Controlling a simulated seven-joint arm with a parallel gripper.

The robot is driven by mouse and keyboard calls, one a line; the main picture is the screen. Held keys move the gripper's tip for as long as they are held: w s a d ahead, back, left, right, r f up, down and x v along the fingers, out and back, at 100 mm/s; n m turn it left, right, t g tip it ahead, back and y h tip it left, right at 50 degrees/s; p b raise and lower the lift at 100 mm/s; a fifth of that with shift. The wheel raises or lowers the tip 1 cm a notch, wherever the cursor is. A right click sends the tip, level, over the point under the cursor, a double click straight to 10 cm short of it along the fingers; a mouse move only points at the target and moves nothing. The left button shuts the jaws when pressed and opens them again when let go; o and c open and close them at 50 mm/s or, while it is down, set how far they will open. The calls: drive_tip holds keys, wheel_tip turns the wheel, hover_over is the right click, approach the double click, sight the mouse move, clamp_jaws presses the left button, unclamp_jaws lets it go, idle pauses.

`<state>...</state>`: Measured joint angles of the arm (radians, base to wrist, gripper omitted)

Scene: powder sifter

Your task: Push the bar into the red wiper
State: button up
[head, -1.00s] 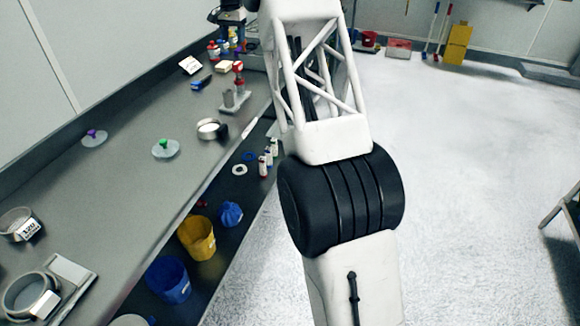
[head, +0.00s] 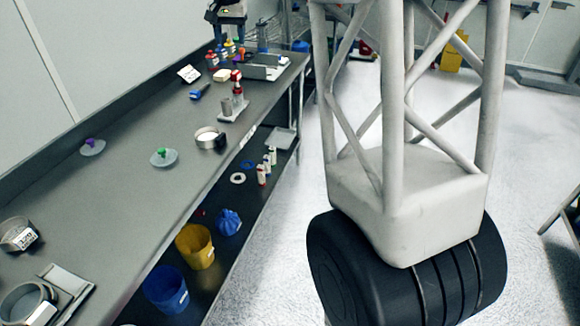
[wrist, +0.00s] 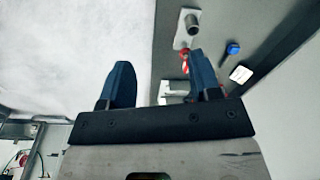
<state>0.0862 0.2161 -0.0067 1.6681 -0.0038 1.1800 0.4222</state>
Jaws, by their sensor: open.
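The stand also shows at the top of the wrist view (wrist: 181,38), with the red part (wrist: 185,62) beside the right fingertip. I cannot tell for sure which pieces are the bar and the red wiper.
A blue tool (head: 199,91), a white card (head: 188,73) and a metal ring (head: 210,139) lie near the stand. A metal tray (head: 268,68) and several bottles are at the back. Two lids and sieves lie nearer. Buckets (head: 195,247) stand on the shelf below. Much floor is clear.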

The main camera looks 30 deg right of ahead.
drive_tip(key=s+a+n, duration=0.1)
drive_tip(key=s+a, duration=0.1)
drive_tip(key=s, duration=1.2)
drive_tip(key=s+a+n, duration=0.2)
drive_tip(key=s+a, duration=0.1)
drive_tip(key=s, duration=1)
drive_tip(key=s+a+f+n, duration=0.1)
drive_tip(key=s+f, duration=0.5)
drive_tip(key=s, duration=0.6)
drive_tip(key=s+f+n+t, duration=0.1)
drive_tip(key=s+f, duration=0.4)
drive_tip(key=s, duration=0.7)
drive_tip(key=shift+s+a+f+n+t, duration=0.3)
drive_tip(key=shift+s+a+f, duration=0.05)
